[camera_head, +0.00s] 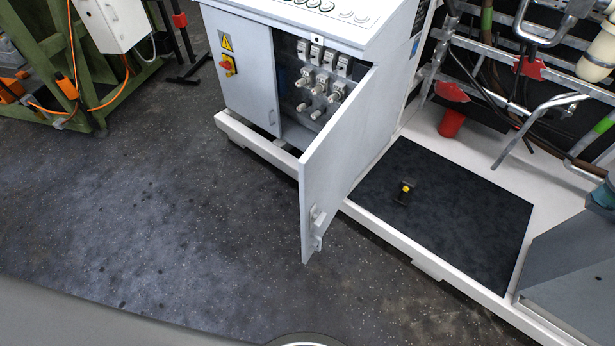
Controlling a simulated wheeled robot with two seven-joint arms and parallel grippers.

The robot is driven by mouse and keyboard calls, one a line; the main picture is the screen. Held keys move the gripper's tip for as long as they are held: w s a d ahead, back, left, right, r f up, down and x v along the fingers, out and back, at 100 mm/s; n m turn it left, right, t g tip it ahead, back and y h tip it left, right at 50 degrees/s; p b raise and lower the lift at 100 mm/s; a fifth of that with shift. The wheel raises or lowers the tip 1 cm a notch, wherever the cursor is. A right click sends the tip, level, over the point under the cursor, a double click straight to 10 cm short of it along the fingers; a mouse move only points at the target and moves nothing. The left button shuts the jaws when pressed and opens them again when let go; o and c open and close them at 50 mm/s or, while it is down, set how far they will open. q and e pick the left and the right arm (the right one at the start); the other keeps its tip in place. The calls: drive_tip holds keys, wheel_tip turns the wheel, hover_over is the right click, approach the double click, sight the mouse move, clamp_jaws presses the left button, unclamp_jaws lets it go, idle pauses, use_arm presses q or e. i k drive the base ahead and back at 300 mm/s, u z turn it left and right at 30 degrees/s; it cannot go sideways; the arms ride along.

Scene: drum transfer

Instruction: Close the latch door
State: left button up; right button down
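The latch door (335,150) is a light grey panel on the front of a grey cabinet (243,75). It stands swung open toward me, and its outer face shows. A latch handle (317,228) sits near its lower free edge. Behind the door, the cabinet's opening shows several valves or fittings (318,85) inside. Part of the opening is hidden by the door. Neither of my grippers is in view.
A white base frame (440,258) with a black mat (455,215) lies right of the door; a small black and yellow part (405,190) stands on the mat. Pipes and red valves (452,91) are behind. A green frame (75,60) stands far left. The floor (150,200) in front is clear.

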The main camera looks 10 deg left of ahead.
sight(328, 168)
drive_tip(key=u, duration=0.05)
drive_tip(key=i, duration=0.5)
drive_tip(key=u, duration=1.75)
drive_tip(key=k, duration=0.7)
drive_tip(key=z, duration=1.45)
